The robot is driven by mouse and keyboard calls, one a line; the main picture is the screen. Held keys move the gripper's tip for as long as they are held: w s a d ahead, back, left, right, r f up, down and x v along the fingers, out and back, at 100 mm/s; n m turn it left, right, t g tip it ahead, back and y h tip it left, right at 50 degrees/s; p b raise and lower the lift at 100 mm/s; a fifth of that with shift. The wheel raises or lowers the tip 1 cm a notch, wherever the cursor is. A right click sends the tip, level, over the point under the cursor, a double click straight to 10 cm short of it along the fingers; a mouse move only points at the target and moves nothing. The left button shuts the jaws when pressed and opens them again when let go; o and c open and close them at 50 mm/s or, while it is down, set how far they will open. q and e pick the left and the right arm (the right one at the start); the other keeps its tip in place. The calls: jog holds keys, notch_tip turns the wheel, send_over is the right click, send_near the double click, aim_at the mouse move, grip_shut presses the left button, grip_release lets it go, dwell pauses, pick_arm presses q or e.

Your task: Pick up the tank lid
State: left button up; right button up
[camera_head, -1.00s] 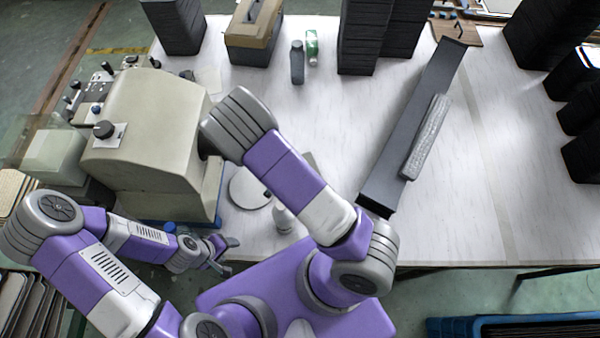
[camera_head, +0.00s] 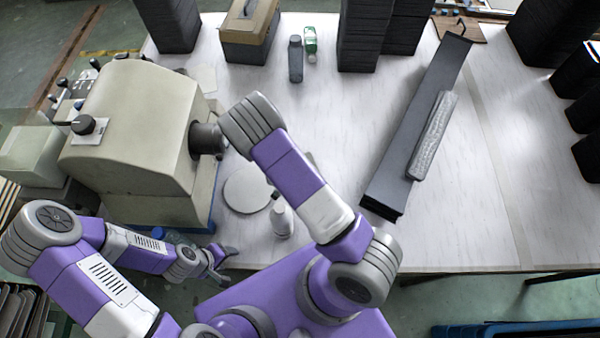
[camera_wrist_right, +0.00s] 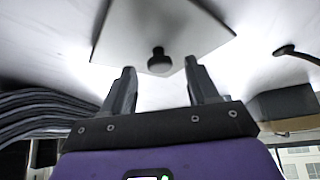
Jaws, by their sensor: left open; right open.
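In the right wrist view, a flat, pale, square-cornered lid (camera_wrist_right: 190,28) with a dark round knob (camera_wrist_right: 159,62) lies ahead of my right gripper (camera_wrist_right: 158,80). The gripper's two dark fingers are open, one on each side of the knob in the picture, with nothing between them; whether they are level with it I cannot tell. In the head view my right arm hides its own gripper and most of that area; a pale sliver (camera_head: 309,158) beside the arm may be the lid's edge. My left gripper (camera_head: 222,264) is open and empty near the table's front left edge.
A beige machine (camera_head: 135,130) stands left of my right arm. A long dark panel (camera_head: 415,130) lies to the right.

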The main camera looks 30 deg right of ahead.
jog(key=shift+w+d+f, duration=0.25)
jog(key=shift+f, duration=0.35)
grip_shut()
